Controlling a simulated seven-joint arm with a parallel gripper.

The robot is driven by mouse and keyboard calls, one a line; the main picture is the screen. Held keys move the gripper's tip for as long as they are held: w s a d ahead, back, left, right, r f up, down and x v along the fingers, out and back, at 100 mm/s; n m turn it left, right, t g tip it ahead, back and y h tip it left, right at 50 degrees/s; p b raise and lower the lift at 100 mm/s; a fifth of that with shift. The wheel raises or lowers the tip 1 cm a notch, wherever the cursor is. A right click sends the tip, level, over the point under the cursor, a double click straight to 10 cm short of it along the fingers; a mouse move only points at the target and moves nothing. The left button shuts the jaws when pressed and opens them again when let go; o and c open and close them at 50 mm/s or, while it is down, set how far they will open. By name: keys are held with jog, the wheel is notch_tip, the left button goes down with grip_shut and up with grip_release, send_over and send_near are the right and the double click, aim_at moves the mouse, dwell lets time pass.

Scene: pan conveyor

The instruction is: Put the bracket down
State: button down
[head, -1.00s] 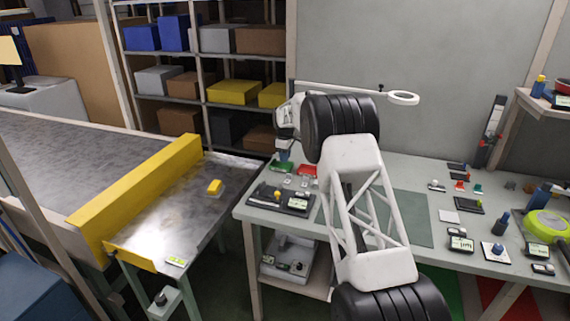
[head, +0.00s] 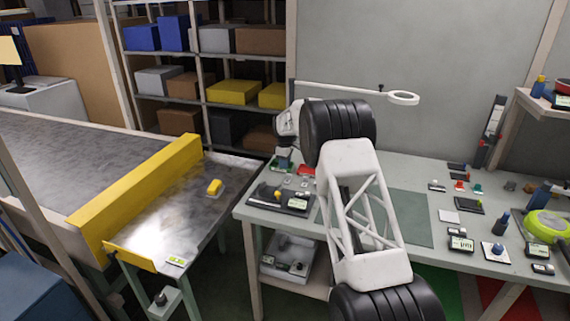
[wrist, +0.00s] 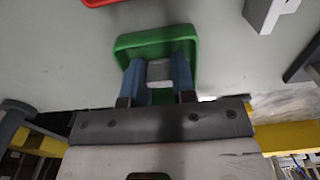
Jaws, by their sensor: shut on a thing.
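My gripper (wrist: 158,80) is shut on a small grey block-like piece, the bracket (wrist: 160,71), held between its two blue fingers. In the wrist view the fingers and the bracket are over a shallow green tray (wrist: 124,43). Whether the bracket touches the tray's floor cannot be told. In the head view my gripper (head: 283,160) is low at the back left of the workbench, at the green tray (head: 274,167). The bracket is too small or hidden to make out there.
A red tray (head: 306,170) lies just right of the green one. A dark device (head: 282,200) stands in front on the bench (head: 350,172). Left of the bench is a metal table with a yellow part (head: 214,187), beside a yellow barrier (head: 140,190).

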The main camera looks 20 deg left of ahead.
jog(key=c, duration=1.2)
grip_release()
notch_tip(320, 180, up, 12)
jog(key=shift+r, duration=0.1)
jog(key=shift+r, duration=0.1)
